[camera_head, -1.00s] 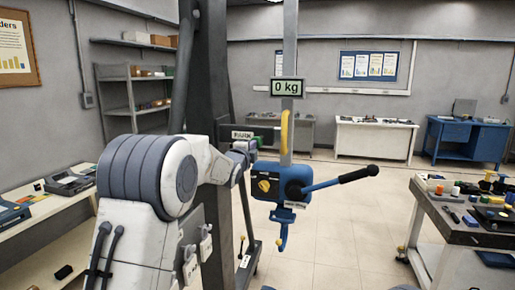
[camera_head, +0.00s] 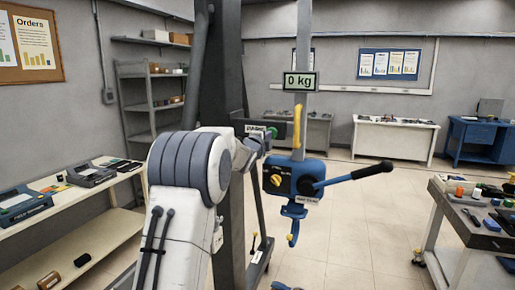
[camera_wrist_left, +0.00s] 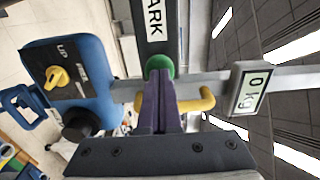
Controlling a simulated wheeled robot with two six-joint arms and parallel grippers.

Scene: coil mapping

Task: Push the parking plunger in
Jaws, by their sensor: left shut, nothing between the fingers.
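The parking plunger is a round green knob (camera_wrist_left: 159,66) beside the black PARK sign (camera_wrist_left: 154,20) in the left wrist view. It shows as a small green spot (camera_head: 272,132) in the head view, next to the post. My left gripper (camera_wrist_left: 160,84) is shut and empty, its purple fingers pointing at the knob. The fingertips overlap the knob's lower edge in the picture; I cannot tell whether they touch it or how deep the knob sits. In the head view, my left arm hides most of the gripper. My right gripper is not in view.
A blue hoist (camera_head: 296,178) with a yellow dial, a black-handled lever (camera_head: 345,176) and a hook hangs close right of the plunger. A 0 kg display (camera_head: 300,82) is above it. A dark post (camera_head: 222,90) stands behind my arm. A workbench (camera_head: 480,225) stands at right.

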